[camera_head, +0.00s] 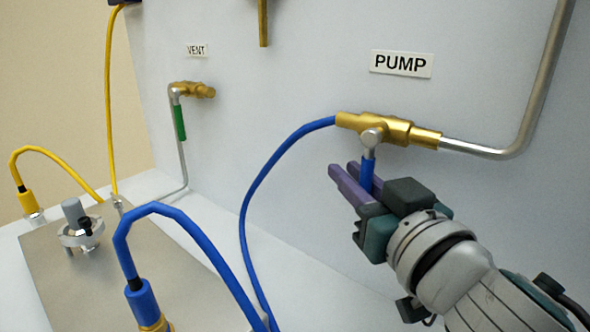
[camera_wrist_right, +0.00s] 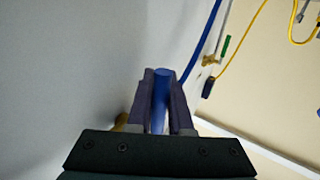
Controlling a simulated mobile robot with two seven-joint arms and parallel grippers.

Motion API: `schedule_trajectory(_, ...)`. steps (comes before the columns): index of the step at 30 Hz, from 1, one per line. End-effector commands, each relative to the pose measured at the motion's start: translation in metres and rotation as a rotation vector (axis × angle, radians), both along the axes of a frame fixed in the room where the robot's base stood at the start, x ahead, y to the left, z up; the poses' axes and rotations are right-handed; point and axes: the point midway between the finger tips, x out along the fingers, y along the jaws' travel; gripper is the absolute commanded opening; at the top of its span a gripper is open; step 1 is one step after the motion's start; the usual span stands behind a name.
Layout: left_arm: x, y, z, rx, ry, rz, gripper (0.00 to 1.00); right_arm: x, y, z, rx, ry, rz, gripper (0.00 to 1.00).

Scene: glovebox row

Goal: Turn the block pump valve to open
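The pump valve (camera_head: 378,125) is a brass body on the grey wall, under the PUMP label (camera_head: 401,63). Its blue lever handle (camera_head: 368,167) hangs down from a silver hub, across the line of the body. My right gripper (camera_head: 352,178) has its two purple fingers on either side of the handle. In the right wrist view the blue handle (camera_wrist_right: 161,100) fills the gap between the fingers, so the gripper looks shut on it. The fingers hide the handle's lower end. My left gripper is in neither view.
A blue hose (camera_head: 258,190) runs left from the valve and a metal pipe (camera_head: 535,100) runs right. A VENT valve (camera_head: 190,90) with a green handle (camera_head: 179,122) is further left. A metal plate (camera_head: 80,285) with a silver fitting and blue and yellow hoses lies at lower left.

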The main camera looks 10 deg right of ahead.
Motion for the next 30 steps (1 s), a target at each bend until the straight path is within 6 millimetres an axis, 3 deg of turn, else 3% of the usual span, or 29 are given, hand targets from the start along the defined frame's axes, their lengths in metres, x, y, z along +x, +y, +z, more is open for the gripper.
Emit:
schedule_trajectory(4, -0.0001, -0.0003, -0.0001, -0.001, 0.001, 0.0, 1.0, -0.0002, 0.0002, 0.0, 0.0, 0.0, 0.0, 0.0)
schedule_trajectory(30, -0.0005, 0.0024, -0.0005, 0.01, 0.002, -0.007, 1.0, -0.0002, 0.0003, 0.0001, 0.0, 0.0, 0.001, 0.0)
